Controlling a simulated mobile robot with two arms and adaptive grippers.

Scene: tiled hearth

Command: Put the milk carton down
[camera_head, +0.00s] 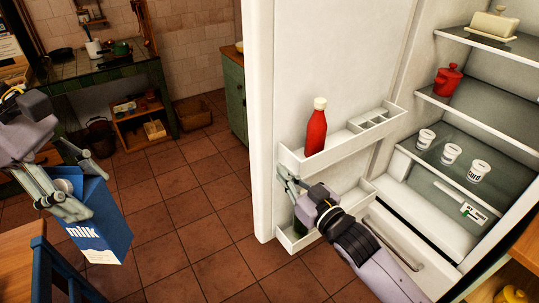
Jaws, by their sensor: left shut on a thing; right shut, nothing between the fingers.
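The blue and white milk carton (103,232), with "milk" printed on it, hangs tilted at the left of the head view. My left gripper (76,190) is shut on its upper part and covers some of it. It is held in the air over the tiled floor, beside the wooden table's corner. My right gripper (286,183) is shut and empty, in front of the open fridge door's shelves. Whether it touches the door cannot be told.
The open fridge door (262,120) has an upper shelf (345,147) with a red bottle (316,128). Inside the fridge (480,135) are a butter dish, a red pot and several white jars. A wooden table (15,270) and blue chair (48,265) stand at lower left. The floor between is clear.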

